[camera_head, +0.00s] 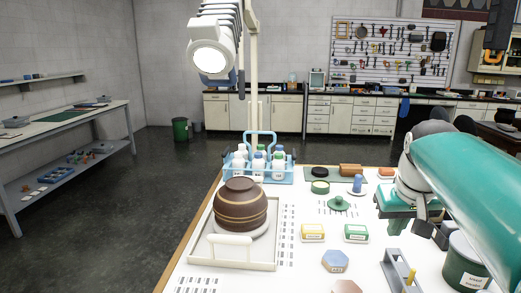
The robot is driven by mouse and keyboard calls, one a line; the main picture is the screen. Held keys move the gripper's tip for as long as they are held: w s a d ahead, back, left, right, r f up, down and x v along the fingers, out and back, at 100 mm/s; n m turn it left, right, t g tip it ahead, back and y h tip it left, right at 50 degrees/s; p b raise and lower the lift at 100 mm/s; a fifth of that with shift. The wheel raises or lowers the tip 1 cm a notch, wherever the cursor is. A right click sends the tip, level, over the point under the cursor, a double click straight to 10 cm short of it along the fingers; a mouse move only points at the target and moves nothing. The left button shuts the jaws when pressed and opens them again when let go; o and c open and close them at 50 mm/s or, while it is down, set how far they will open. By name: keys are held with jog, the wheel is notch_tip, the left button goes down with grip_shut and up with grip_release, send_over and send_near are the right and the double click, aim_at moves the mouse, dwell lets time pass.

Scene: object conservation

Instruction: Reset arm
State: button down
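My arm enters from the right edge of the head view, with a teal link and a grey joint. My gripper (424,228) appears to be at the dark parts below the joint, over the right side of the white table (305,270). Its fingers are small and partly hidden by my arm, so I cannot tell whether they are open or shut. I see nothing clearly held. A brown striped round pot (240,206) stands on a white tray (258,257) at the left of the table, apart from my arm.
A blue caddy (241,169) with several bottles stands behind the pot. Yellow (312,233) and green (356,233) boxes, a blue hexagonal piece (335,261), a grey stand (396,270) and a dark green can (466,262) crowd the right. A lamp (212,55) hangs above.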

jog(key=s+a+f+n+t, duration=0.1)
jog(key=s+a+f, duration=1.1)
jog(key=s, duration=0.2)
jog(key=shift+s+t+y, duration=0.3)
jog(key=shift+t+y, duration=0.1)
